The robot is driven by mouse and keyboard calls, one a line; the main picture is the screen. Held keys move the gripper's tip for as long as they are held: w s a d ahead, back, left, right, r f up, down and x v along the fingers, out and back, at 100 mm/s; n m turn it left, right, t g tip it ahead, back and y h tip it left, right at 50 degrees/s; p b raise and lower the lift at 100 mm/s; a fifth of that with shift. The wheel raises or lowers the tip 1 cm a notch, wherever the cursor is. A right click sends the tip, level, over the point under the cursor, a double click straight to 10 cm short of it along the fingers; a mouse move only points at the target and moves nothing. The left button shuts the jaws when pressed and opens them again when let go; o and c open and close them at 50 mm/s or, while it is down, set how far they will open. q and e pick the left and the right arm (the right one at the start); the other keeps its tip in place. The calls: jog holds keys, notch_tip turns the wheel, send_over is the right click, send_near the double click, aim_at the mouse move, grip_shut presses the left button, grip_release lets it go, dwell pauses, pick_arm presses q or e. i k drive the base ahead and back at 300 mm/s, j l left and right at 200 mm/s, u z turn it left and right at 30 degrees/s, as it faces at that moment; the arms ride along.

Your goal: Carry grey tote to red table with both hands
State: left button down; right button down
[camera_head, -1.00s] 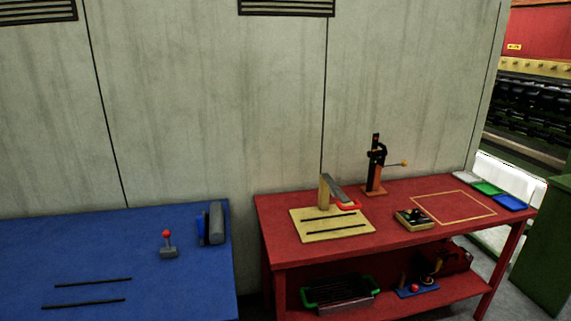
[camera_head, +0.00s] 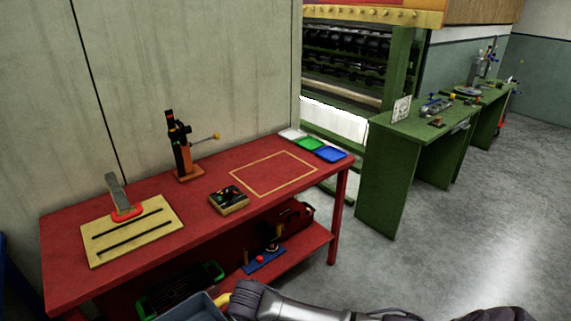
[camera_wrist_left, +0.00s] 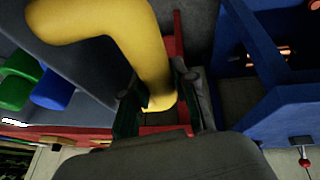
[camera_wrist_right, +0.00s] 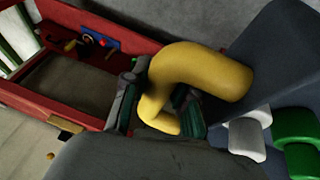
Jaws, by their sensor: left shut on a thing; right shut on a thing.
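The grey tote (camera_head: 195,309) shows only a corner at the bottom edge of the head view, in front of the red table (camera_head: 225,165). My right gripper (camera_wrist_right: 158,108) is shut on one of its yellow handles (camera_wrist_right: 205,65). My left gripper (camera_wrist_left: 158,104) is shut on the other yellow handle (camera_wrist_left: 130,35); it is out of the head view. Grey tote walls show in the left wrist view (camera_wrist_left: 75,65) and right wrist view (camera_wrist_right: 285,55). Coloured rounded pieces beside the walls appear to be in the tote. Most of the tote is hidden.
The tabletop holds a slotted board (camera_head: 135,235), a black-and-orange stand (camera_head: 183,150), a small box (camera_head: 229,200) and several coloured trays (camera_head: 310,144). A yellow-outlined rectangle (camera_head: 272,175) is clear. The lower shelf holds items. A green bench (camera_head: 395,170) stands right; the blue table (camera_wrist_left: 275,115) shows in the left wrist view.

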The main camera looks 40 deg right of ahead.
aim_at(274, 171)
jog(key=i+l, duration=0.1)
jog(key=l, duration=0.35)
jog(key=i+l, duration=0.1)
jog(key=l, duration=0.35)
jog(key=i+l, duration=0.1)
jog(key=l, duration=0.35)
jog(key=i+l, duration=0.15)
jog(key=l, duration=0.3)
jog(key=i+l, duration=0.1)
jog(key=l, duration=0.35)
jog(key=i+l+z, duration=0.1)
jog(key=l, duration=0.35)
jog(key=i+l, duration=0.1)
jog(key=l, duration=0.3)
